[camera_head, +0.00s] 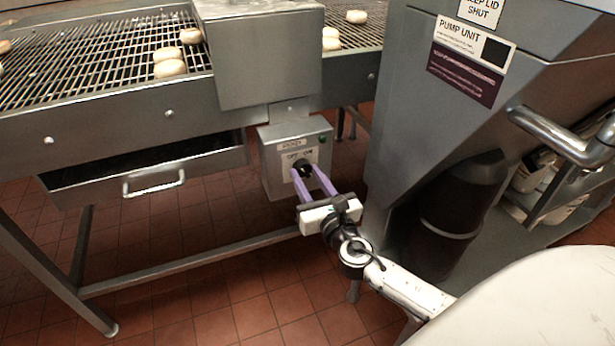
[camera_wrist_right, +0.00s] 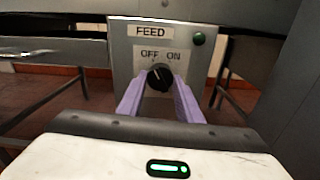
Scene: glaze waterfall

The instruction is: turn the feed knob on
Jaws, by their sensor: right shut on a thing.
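The feed knob (camera_wrist_right: 159,77) is a round black knob on a grey control box (camera_head: 269,168) under the conveyor. A white plate behind it reads OFF on the left and ON on the right, with a FEED label (camera_wrist_right: 150,31) above. In the right wrist view the knob's white mark appears to point up and slightly left, but it is small. My right gripper (camera_head: 306,172) has its two purple fingers shut on the knob from the front, one on each side; it also shows in the right wrist view (camera_wrist_right: 160,85). My left gripper is not in view.
A green lamp (camera_wrist_right: 199,38) sits at the box's upper right. The grey pump unit (camera_head: 440,100) stands close on the right, with a bar handle (camera_head: 550,132). A drawer (camera_head: 150,180) hangs at left under the wire conveyor (camera_head: 100,60), which carries several round buns.

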